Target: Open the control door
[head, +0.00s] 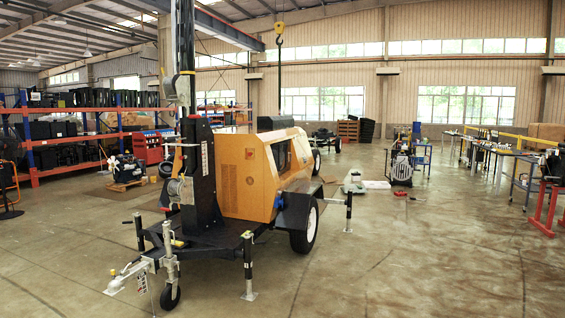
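A yellow light tower trailer (247,178) stands left of the middle in the head view, with a black mast (202,165) at its front. A dark panel or opening (281,156) shows high on its right side; I cannot tell whether this is the control door, or whether it is open or shut. Neither of my grippers is in view.
The tow bar (130,275), jockey wheel (170,295) and outrigger feet (249,294) stick out around the trailer. A wheel (304,228) stands below its right side. Open concrete floor (410,255) lies to the right. Shelves (80,130) stand at left, workbenches (500,155) at right.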

